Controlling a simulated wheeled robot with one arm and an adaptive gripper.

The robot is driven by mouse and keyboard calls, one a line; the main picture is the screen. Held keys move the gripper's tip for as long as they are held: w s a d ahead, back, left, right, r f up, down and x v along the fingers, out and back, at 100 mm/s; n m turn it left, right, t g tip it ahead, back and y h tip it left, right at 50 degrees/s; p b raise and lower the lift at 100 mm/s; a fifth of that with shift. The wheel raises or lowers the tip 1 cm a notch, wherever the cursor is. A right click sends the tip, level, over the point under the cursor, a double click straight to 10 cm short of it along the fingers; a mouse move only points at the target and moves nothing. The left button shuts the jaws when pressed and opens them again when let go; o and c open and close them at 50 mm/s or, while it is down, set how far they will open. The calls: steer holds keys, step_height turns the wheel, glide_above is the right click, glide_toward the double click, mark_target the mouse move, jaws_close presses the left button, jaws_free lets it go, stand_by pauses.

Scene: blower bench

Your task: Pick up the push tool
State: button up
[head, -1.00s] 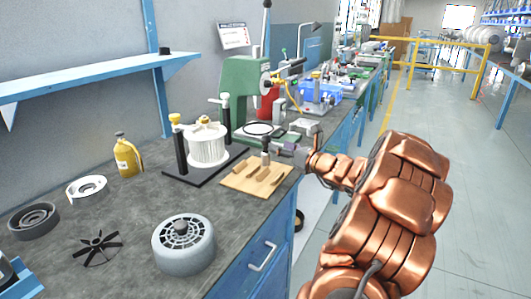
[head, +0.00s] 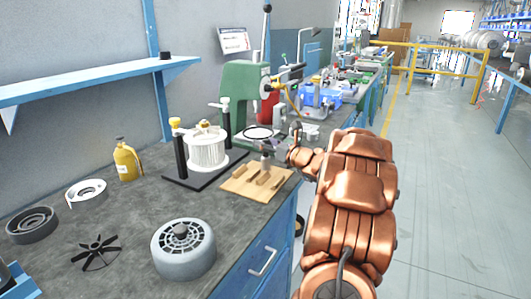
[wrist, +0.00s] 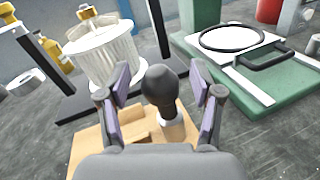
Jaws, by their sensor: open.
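The push tool (head: 265,161) stands upright on a wooden block (head: 240,182) at the bench's front edge. In the wrist view its dark rounded knob (wrist: 160,86) sits above a pale metallic collar. My gripper (head: 274,147) is at the tool's top, reaching in from the right. In the wrist view my gripper (wrist: 161,95) is open, with one purple-padded finger on each side of the knob. Gaps show between the pads and the knob. The tool's lower end is partly hidden by my gripper's body.
A white finned cylinder in a black-post fixture (head: 207,148) stands just left of the block. A green press (head: 243,95) rises behind it. A grey motor housing (head: 183,249), a black fan (head: 97,252) and a yellow bottle (head: 127,160) stand on the left bench.

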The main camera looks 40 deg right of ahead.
jaws_close()
stand_by(0.5)
